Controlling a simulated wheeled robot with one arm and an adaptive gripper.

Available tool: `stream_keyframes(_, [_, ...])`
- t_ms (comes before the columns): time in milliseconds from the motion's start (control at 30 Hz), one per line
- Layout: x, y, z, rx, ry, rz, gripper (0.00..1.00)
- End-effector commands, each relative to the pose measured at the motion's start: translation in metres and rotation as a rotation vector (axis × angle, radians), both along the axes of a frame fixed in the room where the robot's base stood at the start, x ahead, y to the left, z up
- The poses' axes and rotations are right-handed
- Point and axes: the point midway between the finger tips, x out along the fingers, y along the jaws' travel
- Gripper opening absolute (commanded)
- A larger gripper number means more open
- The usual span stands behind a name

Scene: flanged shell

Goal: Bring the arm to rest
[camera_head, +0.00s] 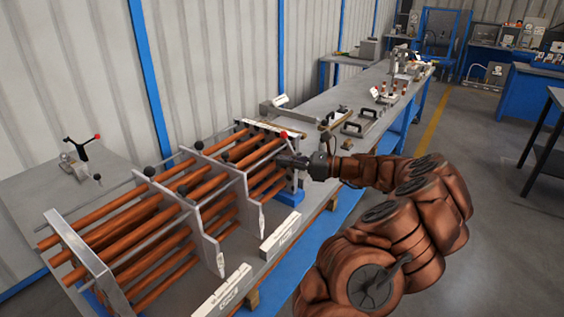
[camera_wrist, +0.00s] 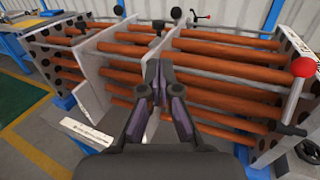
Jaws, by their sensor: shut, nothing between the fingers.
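My gripper (camera_head: 281,160) is at the end of my brown arm, by the far right part of the copper tube bundle (camera_head: 128,237). In the wrist view my gripper (camera_wrist: 157,66) has its two dark fingers together at the tips, with nothing between them. Behind the fingertips are the copper tubes (camera_wrist: 215,79) and a grey baffle plate (camera_wrist: 112,33). I cannot tell whether the fingertips touch the bundle or are just apart from it. My arm is bent, reaching from the lower right across the bench edge.
The bundle stands on a long grey bench (camera_head: 335,98) with blue legs. A red-knobbed lever (camera_wrist: 304,67) is close by my gripper. Labelled white blocks (camera_head: 222,292) lie along the front edge. A black table (camera_head: 545,145) stands at the right. The floor (camera_head: 480,205) between is clear.

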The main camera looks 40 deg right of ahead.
Motion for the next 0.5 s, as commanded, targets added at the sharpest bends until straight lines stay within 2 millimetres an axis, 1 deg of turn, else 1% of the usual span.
stream_keyframes(367, [0.000, 0.001, 0.000, -0.001, -0.001, 0.002, 0.00])
stream_keyframes(467, [0.003, 0.012, 0.004, -0.020, -0.005, 0.026, 0.00])
stream_keyframes(500, [0.006, 0.021, 0.007, -0.038, -0.009, 0.048, 0.00])
